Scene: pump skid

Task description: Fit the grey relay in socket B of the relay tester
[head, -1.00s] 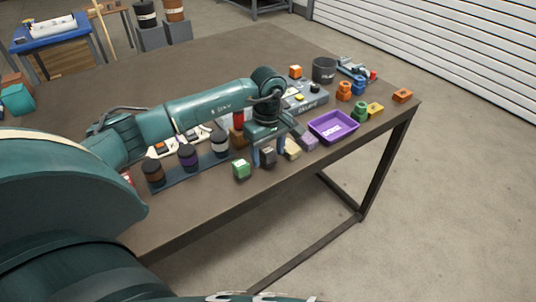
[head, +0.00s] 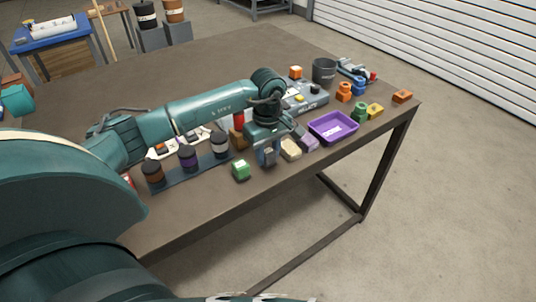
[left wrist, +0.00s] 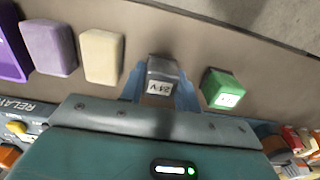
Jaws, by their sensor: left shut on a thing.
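The grey relay (head: 269,157) is a small dark grey block near the table's front edge. My left gripper (head: 266,156) points down and is shut on it. In the left wrist view the relay (left wrist: 161,78) sits between the two blue-grey fingers, with a white 24V label facing the camera. The relay tester (head: 312,103) is a grey box with a dark knob and a yellow button, behind the gripper and partly hidden by my arm. Part of it, lettered RELAY, shows in the left wrist view (left wrist: 30,112). I cannot make out socket B.
A green block (head: 241,170) stands left of the grey relay; a cream block (head: 291,149) and a lilac block (head: 309,143) stand right. A purple tray (head: 333,128) lies farther right. Several dark-lidded jars stand on a strip at left. The table's front edge is close.

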